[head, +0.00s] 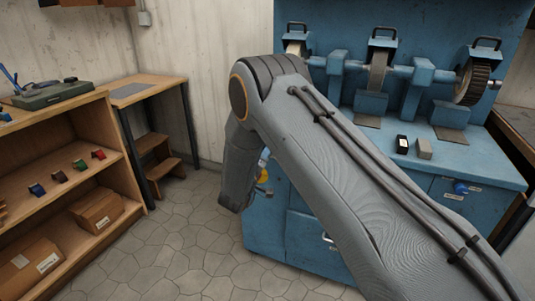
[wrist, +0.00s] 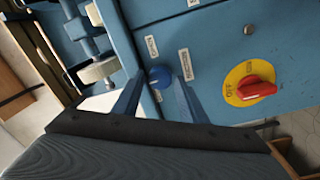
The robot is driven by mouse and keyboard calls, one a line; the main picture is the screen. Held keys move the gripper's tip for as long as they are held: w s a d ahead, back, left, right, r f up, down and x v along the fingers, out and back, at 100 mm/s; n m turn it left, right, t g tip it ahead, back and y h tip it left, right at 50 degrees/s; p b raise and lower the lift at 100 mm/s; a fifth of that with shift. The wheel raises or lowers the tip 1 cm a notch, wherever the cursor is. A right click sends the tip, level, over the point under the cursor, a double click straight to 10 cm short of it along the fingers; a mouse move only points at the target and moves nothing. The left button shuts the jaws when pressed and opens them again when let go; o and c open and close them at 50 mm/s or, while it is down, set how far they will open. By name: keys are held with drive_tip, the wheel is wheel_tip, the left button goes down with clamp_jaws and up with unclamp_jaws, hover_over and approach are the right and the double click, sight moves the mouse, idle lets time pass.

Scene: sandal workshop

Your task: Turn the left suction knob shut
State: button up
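A small round blue knob (wrist: 159,77) sits on the blue machine's panel in the wrist view, beside white labels (wrist: 152,47) too small to read surely. My gripper (wrist: 158,84) is open, with one blue finger on each side of the knob. Small gaps seem to show between knob and fingers; contact is not clear. Which way the knob is turned cannot be told. In the head view my arm hides the gripper and this knob. Another blue knob (head: 460,187) shows on the machine's right front.
A red switch on a yellow plate (wrist: 237,83) marked OFF is close right of my fingers. The blue machine (head: 480,165) carries several wheels and two small blocks. A wooden shelf (head: 128,165) stands at left; the tiled floor (head: 185,245) between is clear.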

drive_tip(key=shift+o, duration=0.7)
drive_tip(key=v, duration=0.7)
drive_tip(key=shift+s+b, duration=0.3)
drive_tip(key=shift+s, duration=0.05)
drive_tip(key=shift+a, duration=0.1)
